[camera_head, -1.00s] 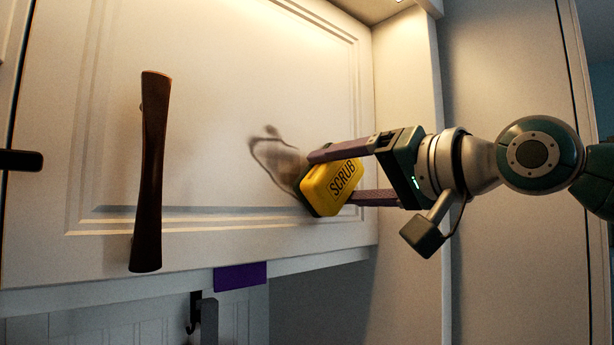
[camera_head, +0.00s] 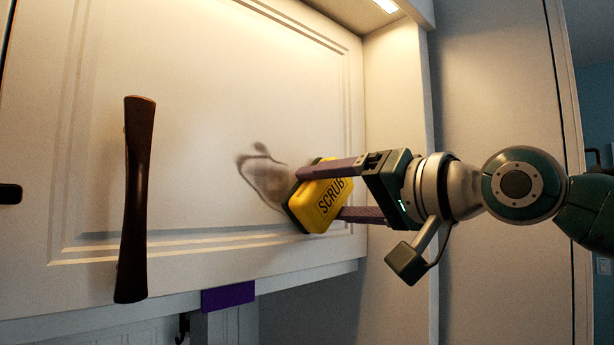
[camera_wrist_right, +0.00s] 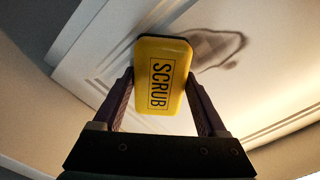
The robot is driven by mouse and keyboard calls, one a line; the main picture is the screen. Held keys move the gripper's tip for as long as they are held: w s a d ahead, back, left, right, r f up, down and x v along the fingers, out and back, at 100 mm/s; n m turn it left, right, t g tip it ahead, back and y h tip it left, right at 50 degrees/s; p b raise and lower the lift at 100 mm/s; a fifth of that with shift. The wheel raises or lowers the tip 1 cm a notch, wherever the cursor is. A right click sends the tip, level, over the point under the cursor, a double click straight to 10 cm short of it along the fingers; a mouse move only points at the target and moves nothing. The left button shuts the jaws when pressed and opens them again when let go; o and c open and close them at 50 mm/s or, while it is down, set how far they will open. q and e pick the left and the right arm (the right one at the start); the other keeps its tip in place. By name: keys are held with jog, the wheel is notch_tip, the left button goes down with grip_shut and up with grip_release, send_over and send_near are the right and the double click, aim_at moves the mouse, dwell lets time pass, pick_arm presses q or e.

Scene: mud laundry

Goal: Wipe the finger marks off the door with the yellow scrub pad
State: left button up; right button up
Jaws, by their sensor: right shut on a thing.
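The yellow scrub pad (camera_head: 318,203), marked SCRUB and with a dark underside, is held between the fingers of my right gripper (camera_head: 328,192). In the right wrist view the pad (camera_wrist_right: 162,75) sits between both fingers, its dark face towards the door. The pad is at the cream door (camera_head: 200,130); whether it presses on the panel I cannot tell. Dark finger marks (camera_head: 252,160) form a smudged ring on the panel just left of the pad, partly hidden by it. They also show beside the pad in the right wrist view (camera_wrist_right: 236,62). My left gripper is not in view.
A dark wooden handle (camera_head: 135,200) stands out from the door at the left. A dark knob (camera_head: 10,194) is at the left edge. A purple piece (camera_head: 228,296) hangs under the door's lower edge. A pale side wall (camera_head: 397,110) stands right of the door.

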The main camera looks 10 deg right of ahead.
aim_at(311, 190)
jog(key=shift+s+a, duration=0.2)
jog(key=shift+a, duration=0.25)
jog(key=s+a+p, duration=0.1)
jog(key=a+p, duration=0.1)
jog(key=p, duration=0.1)
jog(key=shift+s+a+r, duration=0.1)
jog(key=shift+s+r, duration=0.1)
jog(key=shift+s, duration=0.15)
jog(key=shift+s+a+f+p, duration=0.1)
jog(key=shift+s+a+p, duration=0.25)
jog(key=shift+p, duration=0.2)
